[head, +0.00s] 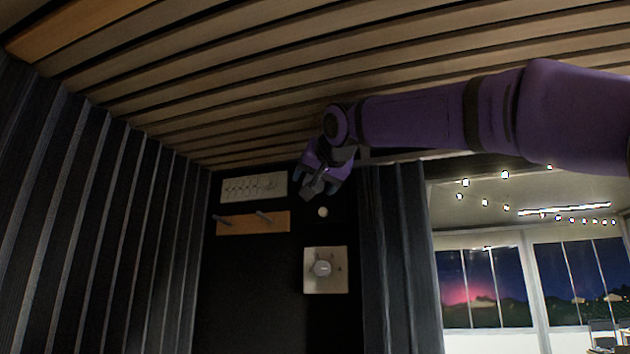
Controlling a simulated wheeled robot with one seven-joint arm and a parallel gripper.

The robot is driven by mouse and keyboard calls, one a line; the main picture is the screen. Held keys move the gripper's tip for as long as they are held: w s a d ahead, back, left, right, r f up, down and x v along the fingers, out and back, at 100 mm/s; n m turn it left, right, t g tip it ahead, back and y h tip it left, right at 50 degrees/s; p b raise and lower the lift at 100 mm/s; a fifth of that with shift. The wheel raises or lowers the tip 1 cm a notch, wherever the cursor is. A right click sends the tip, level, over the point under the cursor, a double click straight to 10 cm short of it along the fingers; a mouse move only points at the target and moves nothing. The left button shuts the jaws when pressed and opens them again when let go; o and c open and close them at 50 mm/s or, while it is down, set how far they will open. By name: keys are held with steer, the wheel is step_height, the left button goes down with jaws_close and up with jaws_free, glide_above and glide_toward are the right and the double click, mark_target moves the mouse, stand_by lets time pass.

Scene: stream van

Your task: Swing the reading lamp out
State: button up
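My gripper (317,182) is at the end of my purple arm, high up in front of the dark back wall, just under the slatted ceiling. Its purple fingers look spread apart. A small dark grey piece (307,194) shows between and below them; it may be the reading lamp's head or part of the gripper, and I cannot tell which. I cannot see whether the fingers touch it. A small pale round thing (323,212) is on the wall just below the gripper. No other part of a lamp can be made out.
A wooden peg rail (253,222) and a pale panel (254,188) are on the wall to the left. A square plate with a round knob (325,270) is below. A dark curtain (388,260) hangs to the right, and a ribbed wall (90,220) stands left.

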steer(key=f+v, duration=0.2)
steer(key=v, duration=1.4)
steer(key=shift+s, duration=0.45)
steer(key=shift+d+f, duration=0.15)
